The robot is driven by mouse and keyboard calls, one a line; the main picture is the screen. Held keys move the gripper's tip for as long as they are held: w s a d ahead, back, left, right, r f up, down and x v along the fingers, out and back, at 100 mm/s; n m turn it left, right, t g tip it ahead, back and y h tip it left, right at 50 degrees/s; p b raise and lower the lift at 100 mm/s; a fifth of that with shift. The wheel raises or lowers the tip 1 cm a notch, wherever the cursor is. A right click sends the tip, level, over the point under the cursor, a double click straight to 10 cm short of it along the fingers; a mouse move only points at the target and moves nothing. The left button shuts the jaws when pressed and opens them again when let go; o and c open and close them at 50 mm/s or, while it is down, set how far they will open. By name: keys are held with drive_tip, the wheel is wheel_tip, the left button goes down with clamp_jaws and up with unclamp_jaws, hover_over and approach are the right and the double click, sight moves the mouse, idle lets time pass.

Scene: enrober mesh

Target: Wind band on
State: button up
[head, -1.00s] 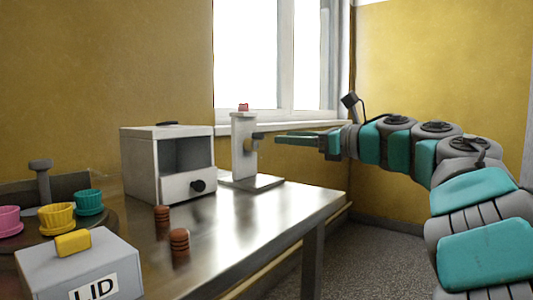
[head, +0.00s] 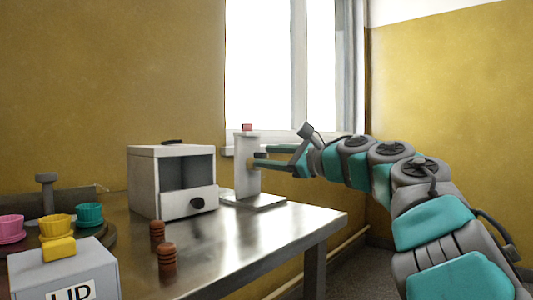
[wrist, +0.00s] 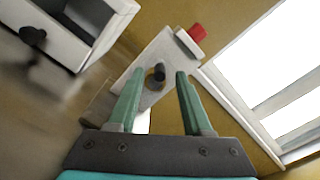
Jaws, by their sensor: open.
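A white upright stand (head: 246,178) on a flat base is at the table's back right, with a red piece (head: 247,127) on top. In the wrist view the stand (wrist: 135,88) carries a dark round knob (wrist: 158,74) with a tan ring around its base; the red piece (wrist: 198,32) also shows. My gripper (head: 262,156) is open at the stand's right side. In the wrist view its two green fingers (wrist: 160,73) point at the knob, one on each side of it in the picture. I cannot tell whether they touch it. No separate band is clearly visible.
A white open-fronted box (head: 143,185) with a black knob (head: 197,203) stands left of the stand. Two brown ribbed cylinders (head: 167,262) stand in front. The table's right part (head: 285,226) is clear.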

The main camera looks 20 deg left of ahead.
drive_tip(key=shift+w+a, duration=0.15)
drive_tip(key=shift+a, duration=0.4)
drive_tip(key=shift+c, duration=0.4)
clamp_jaws()
